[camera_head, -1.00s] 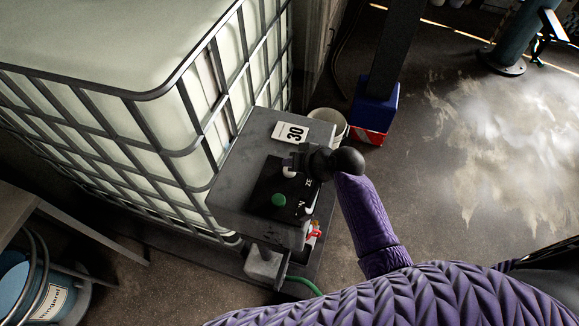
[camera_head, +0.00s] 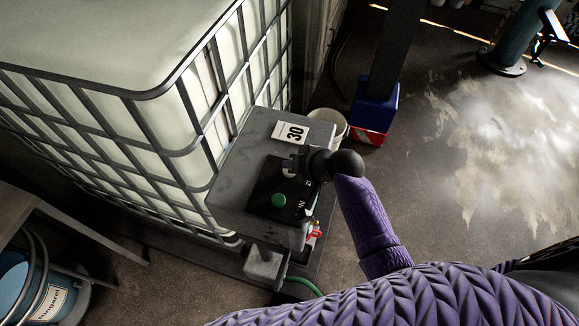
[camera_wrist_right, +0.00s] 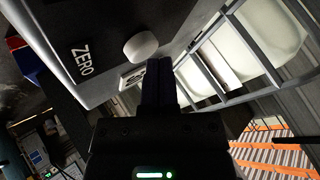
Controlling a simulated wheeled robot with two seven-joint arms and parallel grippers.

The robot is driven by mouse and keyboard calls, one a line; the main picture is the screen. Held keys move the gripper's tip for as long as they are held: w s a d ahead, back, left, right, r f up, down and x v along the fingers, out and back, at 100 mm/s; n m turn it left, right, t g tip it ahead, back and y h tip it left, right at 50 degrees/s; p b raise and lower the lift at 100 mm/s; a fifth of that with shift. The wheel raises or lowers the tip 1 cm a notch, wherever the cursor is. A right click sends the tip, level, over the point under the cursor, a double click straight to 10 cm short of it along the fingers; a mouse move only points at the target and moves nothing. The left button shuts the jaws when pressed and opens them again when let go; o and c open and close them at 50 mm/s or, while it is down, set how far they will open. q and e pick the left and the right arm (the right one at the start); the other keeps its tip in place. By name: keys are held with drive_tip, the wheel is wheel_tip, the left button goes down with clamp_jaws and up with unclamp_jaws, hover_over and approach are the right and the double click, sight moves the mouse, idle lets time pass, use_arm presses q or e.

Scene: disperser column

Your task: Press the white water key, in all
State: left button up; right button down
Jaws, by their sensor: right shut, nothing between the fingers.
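A grey box (camera_head: 243,150) carries a black panel (camera_head: 266,187) with a round green key (camera_head: 278,200) and a round white key (camera_head: 288,169). In the head view my right gripper (camera_head: 297,162) is over the panel's upper edge and partly hides the white key. In the right wrist view the white key (camera_wrist_right: 140,47) stands out from the panel, beside the word ZERO. My right gripper (camera_wrist_right: 158,64) is shut and empty, its tips close beside the white key. I cannot tell whether they touch it. My left gripper is not in view.
A caged white tank (camera_head: 130,120) stands left of the box. A "30" card (camera_head: 290,132) lies on the box top. A pale bucket (camera_head: 327,121) and a blue-and-red post base (camera_head: 372,110) stand behind. A blue bucket (camera_head: 25,285) is at lower left. Floor at right is open.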

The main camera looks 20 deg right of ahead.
drive_tip(key=shift+f+b, duration=0.3)
drive_tip(key=shift+f, duration=0.2)
idle(0.3)
idle(0.4)
drive_tip(key=shift+r+p, duration=0.95)
drive_tip(key=shift+p, duration=0.1)
wheel_tip(320, 180, up, 5)
drive_tip(key=p, duration=0.5)
drive_tip(key=shift+r, duration=0.1)
